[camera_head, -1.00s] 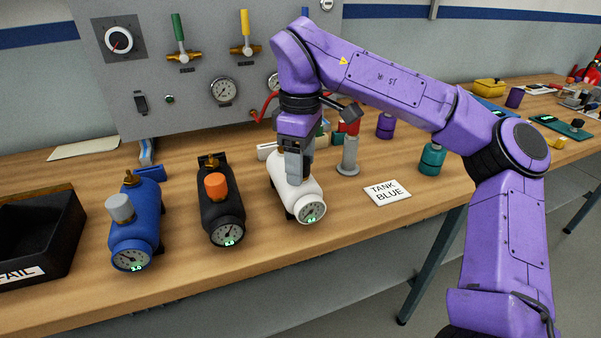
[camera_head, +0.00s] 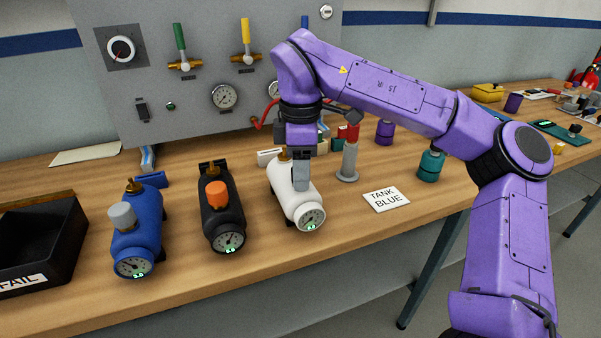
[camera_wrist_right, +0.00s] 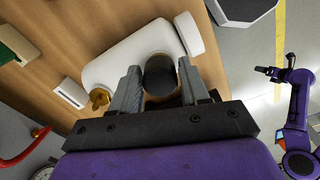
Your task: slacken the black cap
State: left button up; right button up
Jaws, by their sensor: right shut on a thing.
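The black cap (camera_wrist_right: 160,76) sits on top of the white tank in the right wrist view, between the two grey fingers. The white tank (camera_head: 303,213) stands on the bench with its gauge facing front; it also fills the middle of the right wrist view (camera_wrist_right: 110,68). My right gripper (camera_head: 301,187) points down onto the tank top and is shut on the black cap, and it hides the cap in the head view. It also shows in the right wrist view (camera_wrist_right: 160,92).
A black tank with an orange cap (camera_head: 221,225) and a blue tank with a grey cap (camera_head: 138,235) stand left of the white one. A black FAIL bin (camera_head: 62,250) is far left. A TANK BLUE card (camera_head: 386,199) lies right. A valve panel (camera_head: 215,60) stands behind.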

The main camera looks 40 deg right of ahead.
jog(key=n+p, duration=0.1)
jog(key=n, duration=0.1)
jog(key=shift+r+n, duration=0.15)
jog(key=shift+n, duration=0.15)
jog(key=shift+f+n, duration=0.2)
jog(key=shift+n, duration=0.4)
jog(key=shift+r+n+p, duration=0.2)
jog(key=shift+n+p, duration=0.7)
jog(key=shift+n, duration=0.7)
jog(key=shift+f+n, duration=0.2)
jog(key=shift+n, duration=0.2)
jog(key=shift+r+p, duration=0.1)
jog(key=shift+p, duration=0.2)
